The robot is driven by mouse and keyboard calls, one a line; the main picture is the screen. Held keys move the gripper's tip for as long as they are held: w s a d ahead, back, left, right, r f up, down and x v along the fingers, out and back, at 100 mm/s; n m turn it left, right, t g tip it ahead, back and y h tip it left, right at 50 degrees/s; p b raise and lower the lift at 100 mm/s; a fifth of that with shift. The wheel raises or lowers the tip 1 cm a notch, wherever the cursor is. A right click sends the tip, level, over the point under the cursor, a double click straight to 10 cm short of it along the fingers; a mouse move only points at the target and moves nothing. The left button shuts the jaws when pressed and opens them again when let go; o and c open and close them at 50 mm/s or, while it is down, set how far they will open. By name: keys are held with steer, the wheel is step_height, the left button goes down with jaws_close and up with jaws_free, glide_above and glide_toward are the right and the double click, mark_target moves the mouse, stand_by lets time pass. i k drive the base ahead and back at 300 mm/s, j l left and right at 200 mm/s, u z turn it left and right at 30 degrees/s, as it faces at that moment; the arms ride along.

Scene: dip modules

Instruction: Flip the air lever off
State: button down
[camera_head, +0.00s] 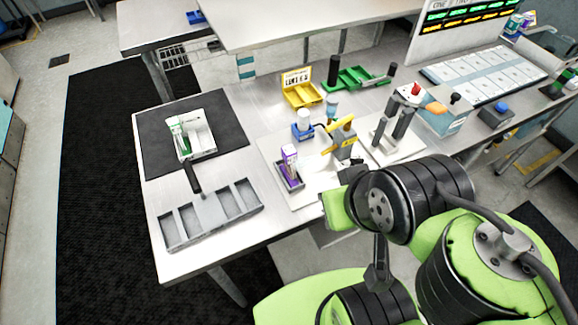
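A yellow lever-like part (343,141) stands on a white plate at the middle of the bench, beside a blue holder with a white-topped bottle. My arm reaches in from the lower right. My gripper (352,172) shows only as a small dark part near the front edge of the white plate, just below the yellow part. Its fingers are mostly hidden by my arm.
A white plate (310,197) holds a purple-topped box in a small tray. A grey compartment tray (210,215) lies at front left, and a white bin (197,136) stands on a black mat. Yellow (301,96) and green (352,81) trays stand behind. A blue button box (497,113) is at right.

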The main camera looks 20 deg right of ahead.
mark_target(347, 121)
steer(key=i+u, duration=0.15)
steer(key=u, duration=0.3)
steer(key=i+l+u, duration=0.1)
steer(key=u, duration=0.35)
steer(key=l+u, duration=0.25)
steer(key=u, duration=0.2)
steer(key=i, duration=0.05)
